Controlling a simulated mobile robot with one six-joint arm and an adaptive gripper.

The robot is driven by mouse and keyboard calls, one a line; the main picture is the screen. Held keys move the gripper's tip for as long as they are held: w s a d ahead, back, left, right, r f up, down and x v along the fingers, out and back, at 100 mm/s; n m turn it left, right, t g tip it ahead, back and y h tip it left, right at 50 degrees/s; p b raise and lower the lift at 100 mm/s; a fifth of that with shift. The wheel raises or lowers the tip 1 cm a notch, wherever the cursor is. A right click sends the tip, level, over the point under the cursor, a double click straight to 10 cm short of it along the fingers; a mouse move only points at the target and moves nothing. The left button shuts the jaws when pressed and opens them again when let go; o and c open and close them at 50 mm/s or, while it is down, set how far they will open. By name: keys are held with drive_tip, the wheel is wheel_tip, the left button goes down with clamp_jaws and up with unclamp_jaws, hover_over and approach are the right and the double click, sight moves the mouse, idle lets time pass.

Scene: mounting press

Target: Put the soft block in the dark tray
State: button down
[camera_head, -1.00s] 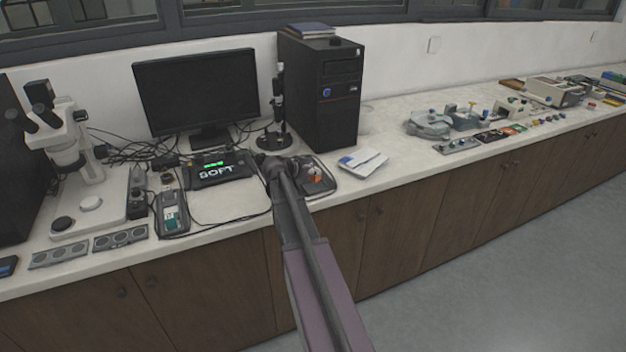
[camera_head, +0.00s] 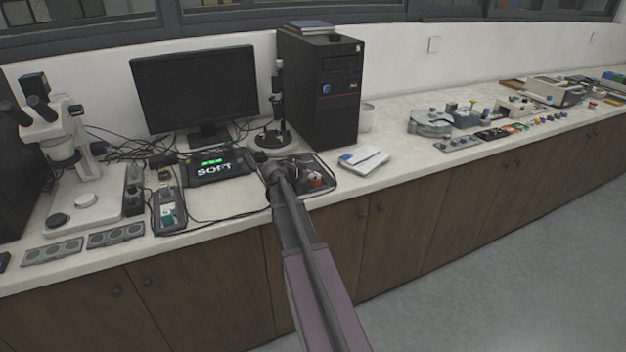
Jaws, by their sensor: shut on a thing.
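My gripper (camera_head: 275,170) is over the left edge of a shallow dark-rimmed tray (camera_head: 334,185) in front of the computer tower. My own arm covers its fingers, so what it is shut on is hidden. Small orange and pale things (camera_head: 316,178) show inside this tray, to the right of my gripper; I cannot tell their shapes. A black box or tray marked SOFT (camera_head: 214,170) in white letters, with green marks above them, lies just left of my gripper. I cannot make out the soft block itself.
A monitor (camera_head: 195,88), a black stand (camera_head: 278,110) and a computer tower (camera_head: 320,90) stand behind. A microscope (camera_head: 62,145) and a handheld meter (camera_head: 167,208) are on the left.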

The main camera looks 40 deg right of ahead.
drive_tip(key=shift+f, duration=0.25)
drive_tip(key=shift+c, duration=1.4)
unclamp_jaws()
drive_tip(key=shift+r, duration=0.1)
drive_tip(key=shift+r, duration=0.1)
drive_tip(key=shift+a+r, duration=0.1)
drive_tip(key=shift+r, duration=0.1)
drive_tip(key=shift+s+a+r+p, duration=0.1)
drive_tip(key=shift+a+r+p, duration=0.1)
drive_tip(key=shift+a+p, duration=0.15)
drive_tip(key=p+v, duration=0.5)
drive_tip(key=v, duration=0.6)
drive_tip(key=shift+f, duration=0.15)
